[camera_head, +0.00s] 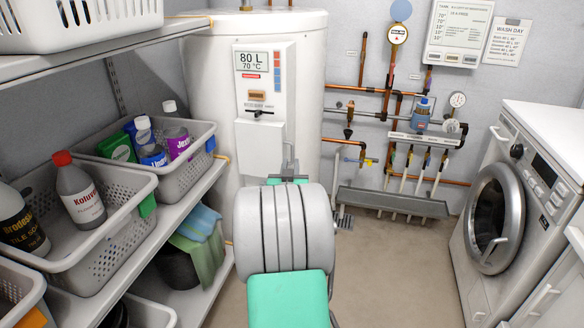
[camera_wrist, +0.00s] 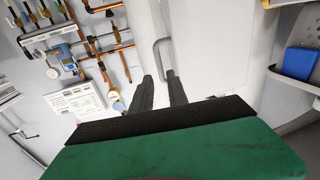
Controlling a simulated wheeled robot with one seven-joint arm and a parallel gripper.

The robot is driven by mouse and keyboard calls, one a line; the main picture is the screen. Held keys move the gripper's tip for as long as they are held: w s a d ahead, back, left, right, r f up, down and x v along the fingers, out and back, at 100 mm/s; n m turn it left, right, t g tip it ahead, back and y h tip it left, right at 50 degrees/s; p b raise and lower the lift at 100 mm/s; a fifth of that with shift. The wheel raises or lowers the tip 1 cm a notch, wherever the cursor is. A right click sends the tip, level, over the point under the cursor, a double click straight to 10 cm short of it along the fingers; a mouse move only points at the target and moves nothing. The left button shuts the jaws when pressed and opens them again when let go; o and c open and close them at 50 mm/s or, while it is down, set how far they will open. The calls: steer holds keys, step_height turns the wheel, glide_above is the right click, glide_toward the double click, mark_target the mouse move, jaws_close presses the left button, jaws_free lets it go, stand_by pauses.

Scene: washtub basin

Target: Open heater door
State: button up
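The white water heater (camera_head: 215,75) stands at the back centre. The plain white panel on its lower front (camera_head: 262,150) looks like its door and appears closed flat against the body. In the wrist view the white door (camera_wrist: 212,50) carries a curved grey handle (camera_wrist: 157,46) near its edge. My gripper (camera_wrist: 159,76) is open, with two dark fingers apart. Its tips point at the handle's near end; I cannot tell if they touch it. In the head view my gripper (camera_head: 289,160) is at the door's lower right, and my arm hides what is below.
Shelves with grey baskets (camera_head: 105,225) of bottles line the left side. Copper pipes and valves (camera_head: 400,130) cover the wall right of the heater. A washing machine (camera_head: 495,215) stands at the right. Open floor (camera_head: 395,270) lies between.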

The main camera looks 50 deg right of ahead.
mark_target(292, 153)
steer(key=b+x, duration=0.1)
steer(key=x, duration=0.5)
steer(key=shift+w+d+r, duration=0.1)
steer(key=shift+w+d, duration=0.1)
steer(key=shift+w, duration=0.05)
steer(key=shift+c, duration=0.2)
jaws_close()
stand_by(0.7)
